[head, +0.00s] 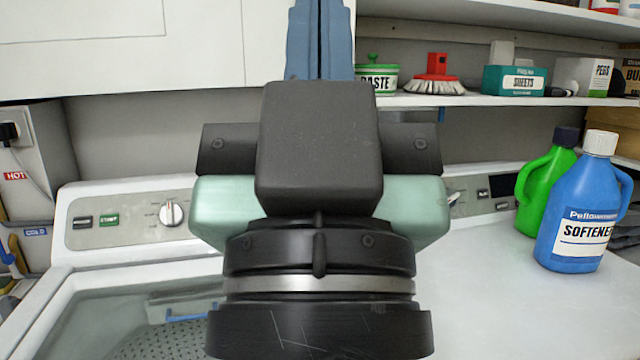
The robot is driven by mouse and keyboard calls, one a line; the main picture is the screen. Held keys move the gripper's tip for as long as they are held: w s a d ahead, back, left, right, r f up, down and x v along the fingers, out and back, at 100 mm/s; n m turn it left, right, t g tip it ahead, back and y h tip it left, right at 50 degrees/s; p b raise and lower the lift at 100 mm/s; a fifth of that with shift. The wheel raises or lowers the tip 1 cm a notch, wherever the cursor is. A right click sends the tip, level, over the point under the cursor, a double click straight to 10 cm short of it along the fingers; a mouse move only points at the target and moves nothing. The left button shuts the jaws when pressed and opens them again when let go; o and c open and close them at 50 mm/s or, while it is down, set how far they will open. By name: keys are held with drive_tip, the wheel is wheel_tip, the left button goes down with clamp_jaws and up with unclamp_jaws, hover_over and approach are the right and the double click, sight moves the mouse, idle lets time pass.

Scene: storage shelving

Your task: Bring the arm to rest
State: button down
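My gripper (320,25) fills the middle of the head view, seen from behind on the end of my arm. Its dark wrist, pale green body and black front block point away from me. Two blue fingers rise above the block, side by side with only a thin dark line between them. They look shut, and I see nothing held between them. The top edge of the picture cuts off the finger ends. The arm hides the middle of the machines and wall behind it.
A washing machine (130,268) stands at left. A blue softener bottle (585,205) and a green bottle (545,190) stand on the white top at right. A shelf (450,100) behind holds a paste tub, brush and boxes. A white cabinet (120,45) hangs upper left.

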wheel_tip(320, 180, up, 13)
drive_tip(key=p, duration=1)
drive_tip(key=shift+p, duration=0.4)
